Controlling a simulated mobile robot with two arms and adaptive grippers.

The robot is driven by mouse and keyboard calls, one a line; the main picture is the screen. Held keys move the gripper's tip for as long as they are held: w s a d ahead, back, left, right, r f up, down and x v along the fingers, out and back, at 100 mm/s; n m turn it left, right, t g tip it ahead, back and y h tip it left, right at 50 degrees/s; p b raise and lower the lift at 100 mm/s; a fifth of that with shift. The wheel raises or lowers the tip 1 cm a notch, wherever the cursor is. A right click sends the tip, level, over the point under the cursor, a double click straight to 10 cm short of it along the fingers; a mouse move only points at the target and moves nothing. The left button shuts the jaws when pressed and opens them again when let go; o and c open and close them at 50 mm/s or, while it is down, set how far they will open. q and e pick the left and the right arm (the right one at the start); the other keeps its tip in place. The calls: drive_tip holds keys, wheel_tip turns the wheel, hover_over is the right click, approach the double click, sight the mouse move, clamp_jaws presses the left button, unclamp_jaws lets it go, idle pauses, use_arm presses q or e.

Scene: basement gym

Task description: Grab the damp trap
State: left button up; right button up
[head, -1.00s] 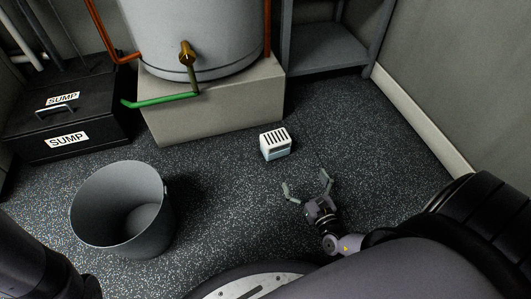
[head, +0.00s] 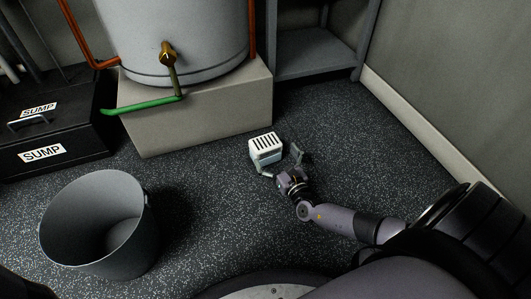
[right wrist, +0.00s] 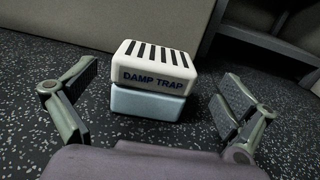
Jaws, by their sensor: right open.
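The damp trap (head: 265,146) is a small box with a white slotted lid and a pale blue base, upright on the speckled floor in the head view. In the right wrist view the damp trap (right wrist: 152,80) shows its printed name and sits ahead, between the spread fingers. My right gripper (head: 281,163) is open and empty, right at the near side of the box. In the right wrist view its fingers (right wrist: 152,112) stand apart to the left and right of the box, with gaps on both sides. My left gripper is not in view.
A grey bucket (head: 98,222) stands on the floor at the left. A tank on a concrete plinth (head: 200,112) is behind the trap, with a green pipe (head: 140,105). A black sump box (head: 60,130) is at far left, a grey shelf (head: 315,55) at the back. Floor to the right is clear.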

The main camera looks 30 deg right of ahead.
sight(270, 151)
drive_tip(key=w, duration=0.1)
drive_tip(key=w+b, duration=0.2)
drive_tip(key=shift+w+d+f, duration=0.1)
drive_tip(key=shift+w+f, duration=0.2)
drive_tip(key=shift+w, duration=0.05)
drive_tip(key=shift+w+r, duration=0.15)
drive_tip(key=shift+w, duration=0.25)
drive_tip(key=shift+c, duration=0.6)
drive_tip(key=c, duration=1.2)
